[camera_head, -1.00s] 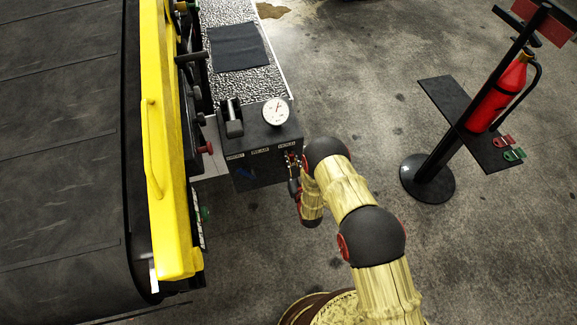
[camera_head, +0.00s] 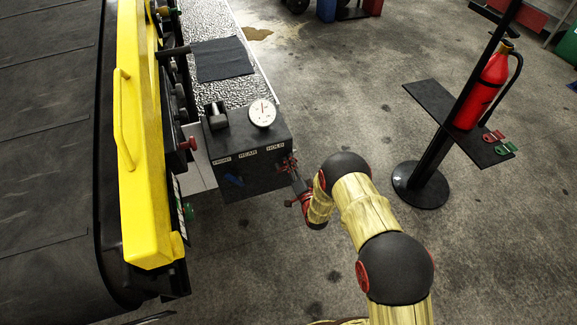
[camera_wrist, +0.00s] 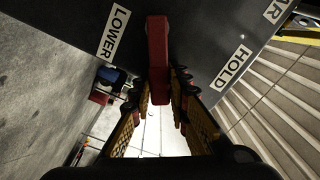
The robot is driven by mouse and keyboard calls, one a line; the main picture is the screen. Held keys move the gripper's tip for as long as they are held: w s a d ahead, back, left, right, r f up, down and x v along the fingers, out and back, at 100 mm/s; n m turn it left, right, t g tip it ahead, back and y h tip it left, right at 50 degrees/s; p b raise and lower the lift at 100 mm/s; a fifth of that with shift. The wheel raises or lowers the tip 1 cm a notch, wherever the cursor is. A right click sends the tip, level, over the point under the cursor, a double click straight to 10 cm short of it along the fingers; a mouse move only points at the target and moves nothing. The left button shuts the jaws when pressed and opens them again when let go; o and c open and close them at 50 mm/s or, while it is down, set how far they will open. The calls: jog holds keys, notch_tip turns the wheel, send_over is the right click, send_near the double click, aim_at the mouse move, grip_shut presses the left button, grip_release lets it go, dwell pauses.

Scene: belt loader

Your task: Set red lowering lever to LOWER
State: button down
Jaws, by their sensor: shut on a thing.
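The red lever (camera_wrist: 158,45) stands out from the dark control box in the wrist view, between a LOWER label (camera_wrist: 114,33) on the left and a HOLD label (camera_wrist: 231,67) on the right. My gripper (camera_wrist: 160,100) is shut on the lever, with one finger on each side of it. In the head view the control box (camera_head: 245,180) stands beside the loader, with my gripper (camera_head: 288,168) at its right side. The lever is too small and covered there to make out clearly. I cannot tell its exact setting.
The yellow loader rail (camera_head: 130,90) is on the left. A fire extinguisher (camera_head: 484,88) on a stand is on the right. Floor between is clear.

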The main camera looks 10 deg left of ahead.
jog(key=shift+w+d+f+m+b, duration=0.15)
jog(key=shift+f+m+b, duration=0.45)
jog(key=shift+m, duration=0.4)
jog(key=shift+d+f+m+b, duration=0.15)
jog(key=shift+f+m+b, duration=0.35)
jog(key=shift+m+b, duration=0.4)
jog(key=shift+w+d+f+m+b, duration=0.15)
jog(key=shift+f+m+b, duration=0.4)
jog(key=shift+m, duration=0.55)
jog(key=c, duration=1.7)
grip_release()
jog(key=shift+c, duration=0.2)
jog(key=shift+o, duration=0.3)
jog(key=shift+s, duration=0.1)
jog(key=v, duration=1.2)
jog(key=shift+f, duration=0.1)
